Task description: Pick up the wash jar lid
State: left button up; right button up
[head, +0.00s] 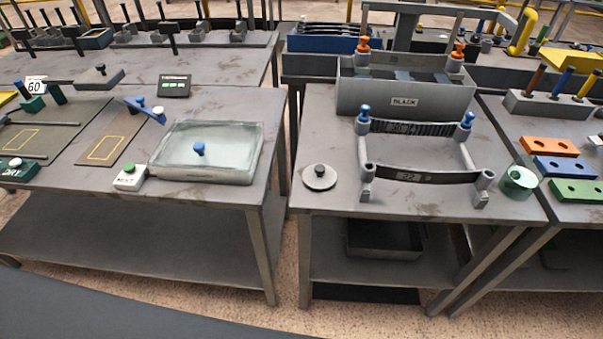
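A round flat grey lid with a dark knob (320,177) lies on the front left part of the middle table. It looks like the wash jar lid. A small round pale green jar (517,183) with an open top stands at the front right corner of the same table. The lid and the jar are well apart, with a spring rack between them. Neither of my grippers shows in the head view.
The grey spring rack (424,177) with blue knobs stands right of the lid. A bin labelled BLACK (404,102) stands behind it. On the left table (228,195) is a clear box with a blue knob (206,167). The table around the lid is clear.

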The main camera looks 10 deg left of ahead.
aim_at(315, 176)
jog(key=j, duration=1.75)
